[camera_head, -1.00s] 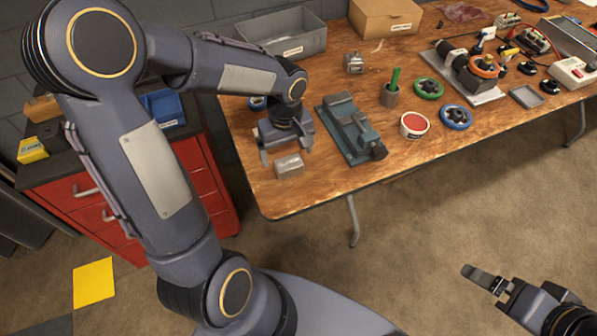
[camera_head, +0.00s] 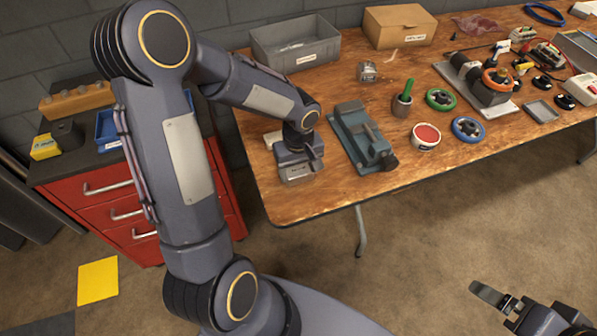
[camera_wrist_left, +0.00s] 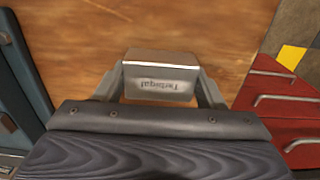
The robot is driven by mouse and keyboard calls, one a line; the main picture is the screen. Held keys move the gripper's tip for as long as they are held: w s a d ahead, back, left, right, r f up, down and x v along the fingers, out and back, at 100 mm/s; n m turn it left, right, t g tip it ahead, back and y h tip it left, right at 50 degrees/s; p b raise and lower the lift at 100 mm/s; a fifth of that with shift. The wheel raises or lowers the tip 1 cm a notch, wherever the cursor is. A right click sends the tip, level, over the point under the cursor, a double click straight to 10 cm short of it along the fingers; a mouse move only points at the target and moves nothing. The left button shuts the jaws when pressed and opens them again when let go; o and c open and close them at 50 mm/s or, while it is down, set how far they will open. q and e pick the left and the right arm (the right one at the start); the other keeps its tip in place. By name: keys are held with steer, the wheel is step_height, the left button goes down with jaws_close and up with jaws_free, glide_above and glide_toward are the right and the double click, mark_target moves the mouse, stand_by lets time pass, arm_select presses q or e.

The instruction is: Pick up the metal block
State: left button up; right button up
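The metal block (camera_head: 297,173) is a small silver-grey block near the left front corner of the wooden table. My left gripper (camera_head: 299,170) is down at the block, with a finger on each side. In the left wrist view, the block (camera_wrist_left: 158,80) fills the space between the fingertips, its lettered face towards the camera. I see no gap at either side, so the gripper looks shut on it. The block still appears to be at table height. My right gripper (camera_head: 492,297) is low at the bottom right, away from the table. Only one finger shows clearly.
A blue-grey vise (camera_head: 362,138) stands just right of my left gripper. A grey bin (camera_head: 296,47) and cardboard box (camera_head: 399,26) stand at the back. A red drawer cabinet (camera_head: 110,203) is left of the table. Bare wood (camera_head: 300,207) lies in front of the block.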

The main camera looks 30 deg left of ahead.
mark_target(299, 169)
arm_select(q)
steer(key=c, duration=0.6)
steer(key=shift+r, duration=0.15)
steer(key=shift+r, duration=0.25)
step_height(299, 169, up, 3)
steer(key=shift+w+f, duration=0.1)
steer(key=shift+f, duration=0.1)
steer(key=s+a+r, duration=0.1)
steer(key=s+r, duration=0.2)
steer(key=s, duration=0.1)
steer(key=s+r, duration=0.3)
steer(key=s, duration=0.2)
steer(key=s+a+r+p, duration=0.1)
steer(key=s+r, duration=0.2)
steer(key=s, duration=0.2)
steer(key=shift+a+r, duration=0.3)
